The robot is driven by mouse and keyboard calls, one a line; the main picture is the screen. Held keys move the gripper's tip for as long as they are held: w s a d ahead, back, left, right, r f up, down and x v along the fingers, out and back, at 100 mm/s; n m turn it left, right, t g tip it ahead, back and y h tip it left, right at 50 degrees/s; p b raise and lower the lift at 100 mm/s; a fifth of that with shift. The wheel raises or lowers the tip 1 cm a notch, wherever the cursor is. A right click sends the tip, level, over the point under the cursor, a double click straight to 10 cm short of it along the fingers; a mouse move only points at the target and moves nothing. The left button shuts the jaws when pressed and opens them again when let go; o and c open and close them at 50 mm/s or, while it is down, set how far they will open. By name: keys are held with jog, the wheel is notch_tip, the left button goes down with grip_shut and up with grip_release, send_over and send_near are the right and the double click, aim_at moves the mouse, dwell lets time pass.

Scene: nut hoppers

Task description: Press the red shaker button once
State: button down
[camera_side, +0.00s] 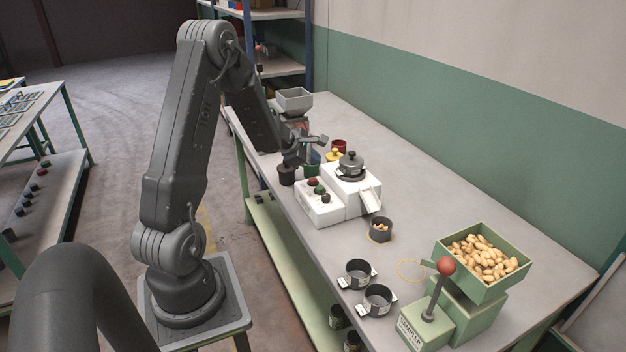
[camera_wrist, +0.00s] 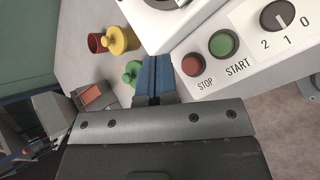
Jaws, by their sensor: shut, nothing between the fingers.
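The red button (camera_wrist: 191,64), labelled STOP, is on the sloped face of the white shaker box (camera_wrist: 246,79). It also shows in the side view (camera_side: 313,182). My gripper (camera_wrist: 154,62) is shut and empty, with its blue fingers together. In the wrist view the fingertips are just left of the red button and of the box edge. I cannot tell their height over it, but no contact shows. In the side view my gripper is behind the box, and its fingertips are hard to make out.
A green START button (camera_wrist: 222,43) and a black dial (camera_wrist: 280,15) share the panel. A lidded pot (camera_side: 350,165) stands on the shaker. Yellow (camera_wrist: 118,39), green (camera_wrist: 132,72) and red (camera_wrist: 97,43) pieces are close by. A nut cup (camera_side: 380,230) and nut hopper (camera_side: 482,262) stand nearer.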

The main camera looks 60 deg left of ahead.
jog(key=shift+r, duration=0.95)
jog(key=shift+w+d+r, duration=0.1)
jog(key=shift+d+r, duration=0.05)
jog(key=shift+d, duration=0.05)
jog(key=d+r+m+g+h, duration=0.1)
jog(key=d+r+m+h, duration=0.1)
jog(key=d+r+m, duration=0.5)
jog(key=s+d+r+m+h, duration=0.1)
jog(key=d+r+m, duration=0.15)
jog(key=d, duration=0.75)
jog(key=d+r+m+g+h, duration=0.1)
jog(key=d+r+m+h, duration=0.1)
jog(key=d+r+m, duration=0.5)
jog(key=s+d+m+y, duration=0.2)
jog(key=s+d+m, duration=0.3)
jog(key=s, duration=0.4)
jog(key=s+d+f+m+g+y, duration=0.1)
jog(key=s+d+m+y, duration=0.1)
jog(key=s+d+m, duration=0.4)
jog(key=s, duration=0.3)
jog(key=shift+f+m+g, duration=0.25)
jog(key=shift+m+g, duration=0.05)
jog(key=shift+m, duration=0.05)
jog(key=shift+s, duration=0.1)
